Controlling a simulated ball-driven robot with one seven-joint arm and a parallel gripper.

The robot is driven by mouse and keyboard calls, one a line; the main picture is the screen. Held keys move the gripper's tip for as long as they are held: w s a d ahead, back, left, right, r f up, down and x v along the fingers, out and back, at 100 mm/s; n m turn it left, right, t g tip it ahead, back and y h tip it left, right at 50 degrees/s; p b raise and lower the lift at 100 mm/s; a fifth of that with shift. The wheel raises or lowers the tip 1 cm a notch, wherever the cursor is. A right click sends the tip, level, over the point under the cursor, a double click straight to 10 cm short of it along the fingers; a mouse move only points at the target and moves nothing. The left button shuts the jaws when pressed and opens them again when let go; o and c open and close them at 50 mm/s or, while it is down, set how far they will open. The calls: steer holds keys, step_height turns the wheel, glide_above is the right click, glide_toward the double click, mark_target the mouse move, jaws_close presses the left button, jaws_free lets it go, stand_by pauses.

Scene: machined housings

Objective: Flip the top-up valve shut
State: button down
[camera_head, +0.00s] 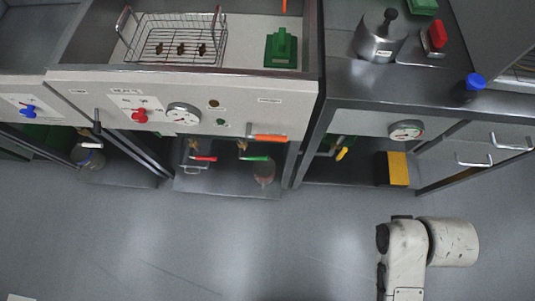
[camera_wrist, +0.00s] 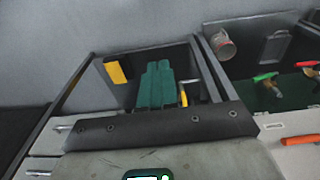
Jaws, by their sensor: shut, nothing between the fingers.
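No readable label shows which valve is the top-up valve. Under the middle bench, a red lever valve (camera_head: 204,158) and a green lever valve (camera_head: 255,158) have roughly level handles. A yellow lever (camera_head: 342,153) is tilted under the right bench. In the wrist view, the yellow lever (camera_wrist: 184,95), green lever (camera_wrist: 265,77) and red lever (camera_wrist: 306,64) show beyond my gripper (camera_wrist: 160,128). Its dark bolted edge crosses the lower picture, apart from the levers. It is shut and empty; its fingertips are not distinct. In the head view only my arm shows, lower right.
A yellow box (camera_head: 397,168) stands under the right bench. Drawer handles (camera_head: 473,161) stick out at right. The grey floor is clear.

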steer(key=w+a+f+m+t+y+b, duration=0.8)
steer(key=w+a+f+m+t+b, duration=0.3)
steer(key=w+a+f+b, duration=1.3)
steer(key=s+a+f+m+t+b, duration=0.3)
steer(key=a+f+m+t+b, duration=0.3)
steer(key=a+f+m+b, duration=0.15)
steer(key=s+d+f+m+t+h+b, duration=0.2)
steer(key=s+f+m+t+h+b, duration=0.3)
steer(key=m, duration=0.8)
steer(key=f+t+b, duration=0.1)
steer(key=b, duration=0.2)
steer(key=shift+d+f, duration=0.3)
steer(key=shift+d, duration=0.05)
